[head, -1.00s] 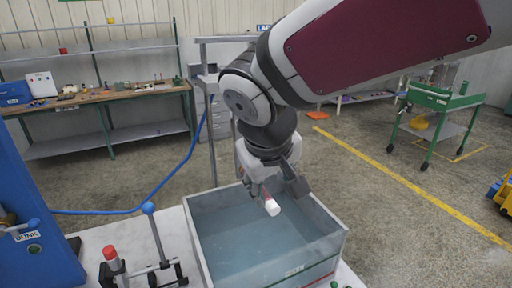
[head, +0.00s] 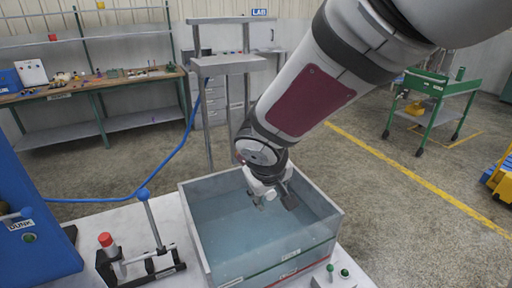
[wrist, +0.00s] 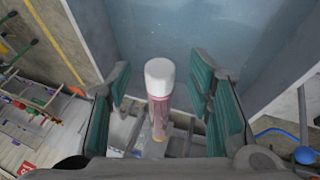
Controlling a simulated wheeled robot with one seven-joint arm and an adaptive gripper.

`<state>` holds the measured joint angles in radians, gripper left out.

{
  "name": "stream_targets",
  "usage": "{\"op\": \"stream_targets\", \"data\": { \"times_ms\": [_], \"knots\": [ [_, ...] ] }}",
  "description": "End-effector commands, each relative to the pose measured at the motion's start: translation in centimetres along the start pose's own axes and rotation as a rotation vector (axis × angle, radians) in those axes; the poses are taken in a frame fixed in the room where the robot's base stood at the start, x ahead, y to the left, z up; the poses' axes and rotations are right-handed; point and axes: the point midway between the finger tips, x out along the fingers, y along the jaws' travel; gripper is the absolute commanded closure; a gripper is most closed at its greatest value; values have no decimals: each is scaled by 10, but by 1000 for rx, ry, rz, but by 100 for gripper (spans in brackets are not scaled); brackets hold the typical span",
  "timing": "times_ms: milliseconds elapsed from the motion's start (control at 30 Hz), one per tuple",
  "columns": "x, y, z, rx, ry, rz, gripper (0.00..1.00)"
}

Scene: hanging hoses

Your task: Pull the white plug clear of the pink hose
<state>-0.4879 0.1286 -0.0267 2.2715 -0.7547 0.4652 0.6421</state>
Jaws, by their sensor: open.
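The white plug (wrist: 159,70) sits in the upper end of the pink hose (wrist: 160,112) in the wrist view. The plug and the hose's top stand in the gap between my fingers. My gripper (wrist: 161,84) is open, with a teal pad on each side, and I see a gap between the plug and each pad. In the head view my gripper (head: 272,200) points down over the blue water tank (head: 325,240). I cannot make out the plug or hose there. The hose's lower part is hidden behind the gripper body in the wrist view.
A stand with a red-capped post (head: 106,240) and a blue-knobbed lever (head: 143,194) is left of the tank. A blue machine (head: 40,245) stands farther left.

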Motion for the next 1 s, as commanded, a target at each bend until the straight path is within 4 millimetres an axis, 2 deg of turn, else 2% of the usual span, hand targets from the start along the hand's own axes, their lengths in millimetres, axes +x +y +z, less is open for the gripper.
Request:
{"op": "stream_targets", "data": {
  "times_ms": [333, 533, 567, 1000],
  "knots": [
    [3, 0, 0, 0, 0, 0, 53],
    [3, 0, 0, 0, 0, 0, 98],
    [3, 0, 0, 0, 0, 0, 100],
    [2, 0, 2, 0, -1, 0, 100]
  ]
}}
